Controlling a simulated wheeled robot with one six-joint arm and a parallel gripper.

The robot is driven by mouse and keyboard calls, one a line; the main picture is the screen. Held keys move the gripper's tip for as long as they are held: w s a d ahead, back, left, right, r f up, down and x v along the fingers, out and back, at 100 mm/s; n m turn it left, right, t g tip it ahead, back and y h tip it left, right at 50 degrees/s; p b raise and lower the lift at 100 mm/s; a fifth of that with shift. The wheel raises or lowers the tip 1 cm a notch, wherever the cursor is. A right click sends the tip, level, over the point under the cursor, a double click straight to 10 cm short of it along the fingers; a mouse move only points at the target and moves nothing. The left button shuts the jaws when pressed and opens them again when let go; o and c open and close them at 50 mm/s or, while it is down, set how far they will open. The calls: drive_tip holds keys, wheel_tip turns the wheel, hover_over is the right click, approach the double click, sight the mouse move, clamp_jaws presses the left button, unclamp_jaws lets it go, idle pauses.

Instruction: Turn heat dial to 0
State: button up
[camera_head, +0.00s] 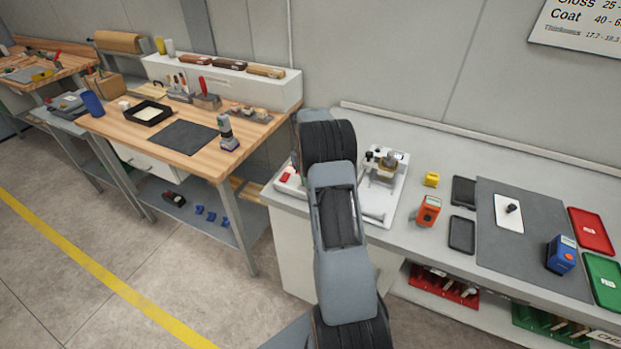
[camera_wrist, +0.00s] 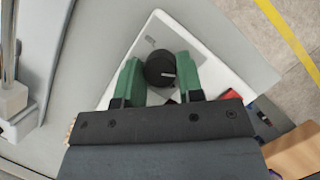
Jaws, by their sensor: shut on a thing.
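The heat dial (camera_wrist: 160,69) is a round black knob with a pale mark, on a white plate (camera_wrist: 205,53) in the wrist view. My gripper (camera_wrist: 159,75) has two green fingers, one on each side of the dial, and is shut on it. In the head view my grey arm reaches over the counter and hides the dial and the fingers. Part of the white machine base (camera_head: 383,215) shows beside the arm. The dial's scale is too small to read.
A metal post on a white block (camera_wrist: 12,98) stands left in the wrist view. A small red part (camera_head: 286,174) is left of the arm. An orange device (camera_head: 428,211), a yellow block (camera_head: 431,179) and black trays are on the counter to the right.

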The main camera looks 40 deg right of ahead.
drive_tip(key=o, duration=0.9)
drive_tip(key=shift+r, duration=0.1)
drive_tip(key=v, duration=1.3)
drive_tip(key=shift+w+r, duration=0.15)
drive_tip(key=shift+r, duration=0.05)
